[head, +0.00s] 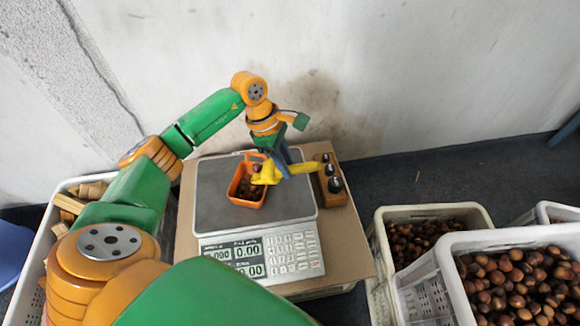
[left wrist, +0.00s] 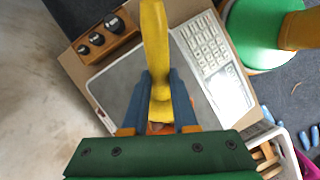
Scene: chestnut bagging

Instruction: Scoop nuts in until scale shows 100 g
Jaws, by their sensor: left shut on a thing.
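My left gripper (head: 284,160) is shut on a yellow scoop (head: 298,169), above the scale (head: 212,203). The scoop's head is over the right side of an orange container (head: 238,196) on the scale's pan. Brown nuts show in the container. Whether nuts lie in the scoop is hard to tell. In the left wrist view, the two blue fingers of the left gripper (left wrist: 163,88) grip the yellow scoop (left wrist: 154,40), and the container is almost hidden. The scale display (head: 247,251) appears to read 0.00. My right gripper is out of view.
A wooden block with dark weights (head: 333,198) stands right of the pan. White crates of chestnuts (head: 376,235) (head: 462,300) stand at right. A white crate of wooden pieces (head: 50,220) is at left. A wall (head: 400,80) rises behind.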

